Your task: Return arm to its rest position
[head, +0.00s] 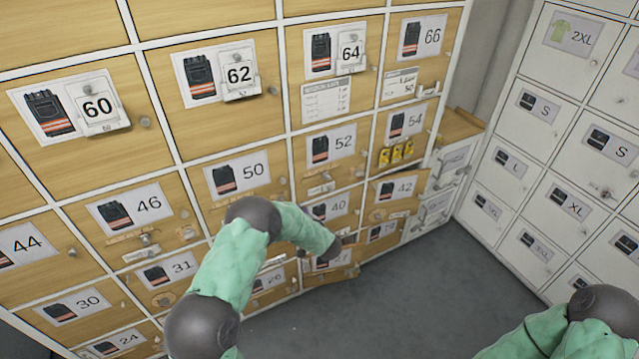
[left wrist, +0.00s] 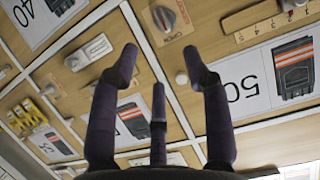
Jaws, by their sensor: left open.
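My left arm, in green sleeving, rises from the bottom middle of the head view and bends right in front of the lower lockers. Its dark end is near locker 40 (head: 330,208); the fingers cannot be made out there. In the left wrist view my left gripper (left wrist: 158,62) has its dark fingers spread, with nothing between them. It faces the locker fronts, near the door marked 50 (left wrist: 262,85) and a round knob. Of my right arm only a green and grey part shows at the bottom right of the head view; its gripper is out of view.
Wooden lockers with number cards, such as locker 62 (head: 238,75), fill the left and middle. Door 42 (head: 396,188) looks slightly ajar. Yellow tags (head: 397,153) hang below 54. White lockers (head: 538,108) stand at right. The grey floor (head: 400,300) between is clear.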

